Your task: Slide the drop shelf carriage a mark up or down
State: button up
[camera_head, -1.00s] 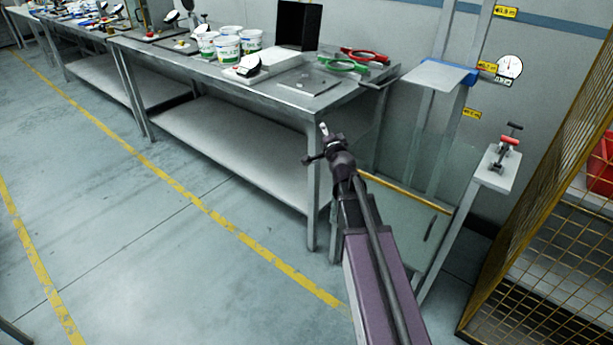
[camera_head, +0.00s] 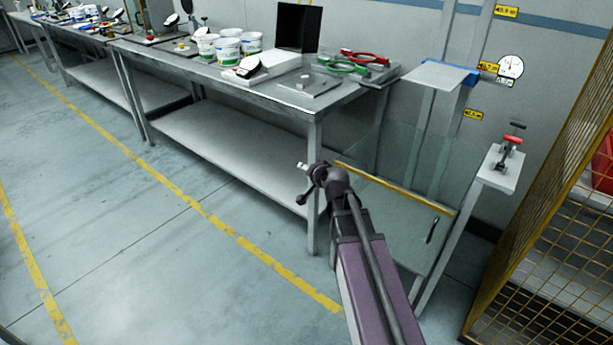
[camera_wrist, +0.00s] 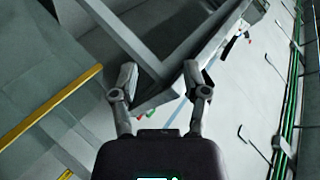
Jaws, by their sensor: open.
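The drop shelf carriage (camera_head: 437,75) is a flat grey plate with a blue rear edge. My gripper (camera_head: 306,180) is open and empty in front of the workbench's near right leg, well below and left of the carriage. In the wrist view my two fingers (camera_wrist: 160,85) stand apart with nothing held, and grey bench framing shows beyond them. I cannot make out the carriage in the wrist view.
The workbench (camera_head: 225,90) holds tubs and tools. Floor at left is open.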

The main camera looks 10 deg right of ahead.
jog(key=shift+s+a+f+g, duration=0.25)
jog(key=shift+f+g, duration=0.05)
jog(key=shift+f, duration=0.1)
jog(key=m+t+h+p, duration=0.55)
jog(key=m+h, duration=0.65)
jog(key=m, duration=0.3)
send_near(368, 87)
jog(key=f+v, duration=0.1)
jog(key=v, duration=0.2)
jog(key=shift+r+m+b, duration=0.3)
jog(key=shift+b, duration=0.05)
jog(key=p+x, duration=0.1)
jog(key=x, duration=0.6)
jog(key=p+x, duration=0.1)
jog(key=x, duration=0.6)
jog(key=shift+s+r, duration=0.15)
jog(key=shift+r, duration=0.1)
grip_shut()
